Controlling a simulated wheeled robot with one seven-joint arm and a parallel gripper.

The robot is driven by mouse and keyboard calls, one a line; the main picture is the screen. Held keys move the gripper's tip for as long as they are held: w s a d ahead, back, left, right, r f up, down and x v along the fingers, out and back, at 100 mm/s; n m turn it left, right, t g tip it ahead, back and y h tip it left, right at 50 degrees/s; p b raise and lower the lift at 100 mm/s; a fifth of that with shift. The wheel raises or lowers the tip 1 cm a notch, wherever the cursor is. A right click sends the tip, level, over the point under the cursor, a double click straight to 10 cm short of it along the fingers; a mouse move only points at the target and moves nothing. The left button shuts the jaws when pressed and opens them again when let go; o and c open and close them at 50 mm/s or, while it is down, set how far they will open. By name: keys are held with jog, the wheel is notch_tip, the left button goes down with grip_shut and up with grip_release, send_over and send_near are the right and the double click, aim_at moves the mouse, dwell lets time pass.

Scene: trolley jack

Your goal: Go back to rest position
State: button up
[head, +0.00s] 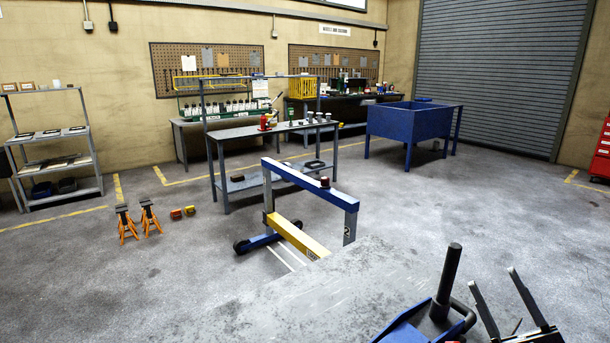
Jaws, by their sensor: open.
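My gripper (493,278) is at the bottom right, its two dark fingers pointing up and spread apart, with nothing between them. Just left of it is the trolley jack (408,329), blue with an upright black handle post (447,284) and a curved black bar. The gripper looks apart from the handle. The lower part of the jack is cut off by the picture edge.
A grey worktop (300,306) fills the foreground. Beyond it stand a blue and yellow hoist frame (308,184), orange axle stands (127,224), a metal bench (250,132) and a blue tub (405,120).

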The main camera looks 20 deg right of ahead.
jog(key=s+a+f+m+g+h, duration=0.1)
jog(key=s+a+f+m+g, duration=0.2)
jog(key=s+a, duration=0.5)
jog(key=s+a+f+m+g+h, duration=0.1)
jog(key=s+a+f+m+g, duration=0.3)
jog(key=s+a+f, duration=0.3)
jog(key=s+a+f+m+g, duration=0.4)
jog(key=s+a, duration=0.6)
jog(key=s, duration=0.4)
jog(key=shift+f+m+h, duration=0.4)
jog(key=shift+f, duration=0.15)
dwell(1.0)
